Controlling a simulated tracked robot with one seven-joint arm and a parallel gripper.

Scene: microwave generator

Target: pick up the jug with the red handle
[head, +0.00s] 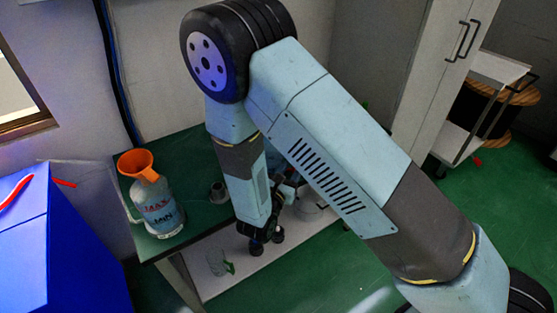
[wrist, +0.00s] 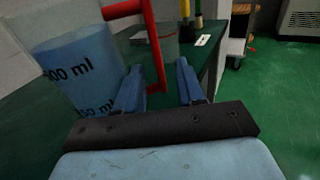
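The jug with the red handle fills the left of the wrist view. It is a clear jug holding blue liquid (wrist: 75,65) with black ml marks on its side. Its red handle (wrist: 155,50) faces my gripper (wrist: 158,88). My gripper is open, with one blue finger on each side of the handle's lower part. I see a gap between the handle and the right finger; contact with the left finger cannot be told. In the head view my arm covers most of this spot, and I cannot make out the jug there.
A bottle (head: 160,208) with an orange funnel (head: 140,165) stands at the left of the green table (head: 180,152). A small jug with a green handle (head: 217,262) is on the pale lower surface. A trolley (head: 470,125) stands at the right. Green floor is open there.

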